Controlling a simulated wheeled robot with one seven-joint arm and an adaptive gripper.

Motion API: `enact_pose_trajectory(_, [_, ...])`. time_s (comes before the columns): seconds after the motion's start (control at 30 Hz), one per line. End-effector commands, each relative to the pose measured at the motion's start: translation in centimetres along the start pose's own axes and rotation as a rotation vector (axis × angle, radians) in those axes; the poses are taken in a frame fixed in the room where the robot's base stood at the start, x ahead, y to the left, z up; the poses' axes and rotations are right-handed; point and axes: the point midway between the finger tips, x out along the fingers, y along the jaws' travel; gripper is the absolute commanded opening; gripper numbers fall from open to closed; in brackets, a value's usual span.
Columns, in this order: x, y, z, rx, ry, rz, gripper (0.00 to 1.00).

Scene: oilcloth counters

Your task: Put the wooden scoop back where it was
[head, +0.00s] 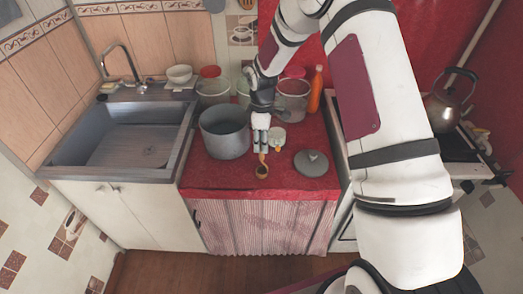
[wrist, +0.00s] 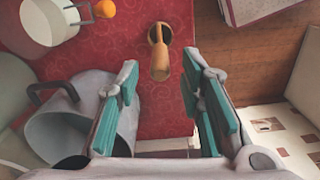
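The wooden scoop (head: 262,171) is on the red counter close to its front edge, with its handle toward my gripper. In the wrist view the scoop (wrist: 159,50) shows in the gap between the fingers, just beyond their tips. My gripper (head: 261,147) is above the counter, pointing down, with its teal-padded fingers spread wide and nothing between the pads. I cannot tell from the head view whether a finger touches the handle.
A grey pot (head: 224,132) stands left of my gripper, close to it. A small white container (head: 277,137) is just behind right, and a grey lid (head: 311,164) lies right. Jars (head: 292,99) and an orange bottle (head: 316,90) stand behind. The sink (head: 125,145) is left, the stove right.

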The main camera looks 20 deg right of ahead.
Motion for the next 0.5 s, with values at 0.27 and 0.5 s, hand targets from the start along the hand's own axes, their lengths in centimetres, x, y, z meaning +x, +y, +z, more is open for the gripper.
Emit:
enact_pose_trajectory(0.27, [-4.5,0.1,-0.1,-0.001,0.001,0.002,0.35])
enact_pose_trajectory(0.5, [-7.3,-0.3,0.2,0.025,0.0,0.016,0.35])
